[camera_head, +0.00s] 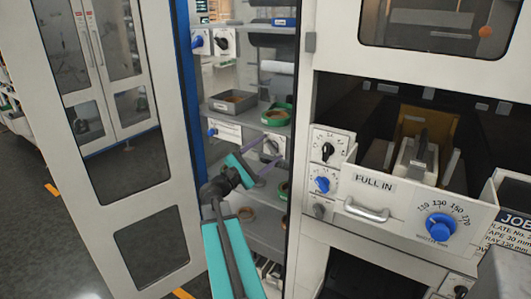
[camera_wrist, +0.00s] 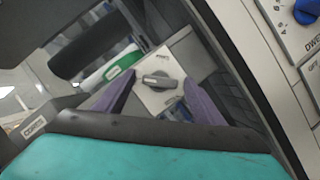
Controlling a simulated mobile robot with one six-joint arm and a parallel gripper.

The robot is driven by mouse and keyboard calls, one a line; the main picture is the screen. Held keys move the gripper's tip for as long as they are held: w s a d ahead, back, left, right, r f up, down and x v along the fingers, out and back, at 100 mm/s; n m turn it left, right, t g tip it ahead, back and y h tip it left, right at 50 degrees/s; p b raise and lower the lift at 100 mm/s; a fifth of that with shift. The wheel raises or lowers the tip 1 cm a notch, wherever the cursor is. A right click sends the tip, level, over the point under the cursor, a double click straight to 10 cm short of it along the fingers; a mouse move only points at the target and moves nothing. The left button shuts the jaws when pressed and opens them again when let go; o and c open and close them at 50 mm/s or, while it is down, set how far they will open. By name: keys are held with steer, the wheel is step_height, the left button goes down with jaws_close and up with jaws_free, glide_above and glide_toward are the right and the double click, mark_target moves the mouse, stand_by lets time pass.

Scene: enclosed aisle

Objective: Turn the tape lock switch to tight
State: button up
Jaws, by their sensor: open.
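A white switch plate with a grey rotary knob (camera_wrist: 160,80) lies in the middle of the wrist view. The knob's grip bar lies roughly sideways in that picture. The small print on the plate is too small to read, so I cannot tell which setting the knob points to. In the head view the white switch box (camera_head: 270,143) is inside the open cabinet, partly hidden by my gripper (camera_head: 271,150). My gripper is open, its purple fingers on either side of the knob in the wrist view (camera_wrist: 157,84). Contact is not visible.
The open cabinet door (camera_head: 120,160) stands at left. A grey tray (camera_head: 232,102) and a green roll (camera_head: 276,116) sit on the shelf above. At right are a "FULL IN" drawer (camera_head: 400,205), a blue dial (camera_head: 438,227) and small knobs (camera_head: 326,151).

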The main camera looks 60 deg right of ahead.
steer(key=b+v, duration=0.2)
steer(key=v, duration=1.1)
steer(key=shift+a, duration=0.3)
steer(key=shift+w+f, duration=0.1)
